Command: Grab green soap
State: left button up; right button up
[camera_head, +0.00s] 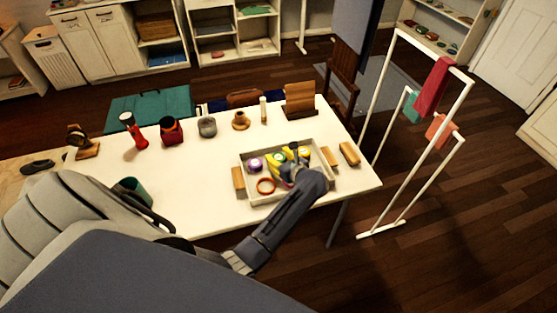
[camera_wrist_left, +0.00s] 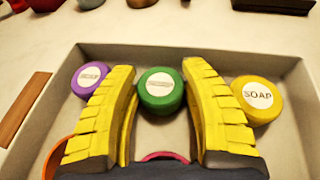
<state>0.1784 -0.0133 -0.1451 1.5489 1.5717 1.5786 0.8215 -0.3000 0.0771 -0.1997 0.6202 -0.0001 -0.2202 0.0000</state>
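The green soap (camera_wrist_left: 161,91) is a round cake with a white label, inside a shallow grey tray (camera_wrist_left: 165,58). In the left wrist view it lies between the two yellow-padded fingers of my left gripper (camera_wrist_left: 160,68). The fingers are spread, with the soap near their tips. I cannot tell whether either finger touches it. In the head view my left gripper (camera_head: 287,164) reaches down into the tray (camera_head: 243,157) and partly hides what lies there. My right gripper is not in view.
A purple soap (camera_wrist_left: 90,79) lies left of the green one, and a yellow soap (camera_wrist_left: 257,98) lies right, close beside the right finger. Wooden blocks (camera_head: 349,153) stand beside the tray. Several items line the table's back edge.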

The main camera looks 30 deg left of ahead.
pick_arm(q)
jog(key=c, duration=0.6)
jog(key=shift+o, duration=0.2)
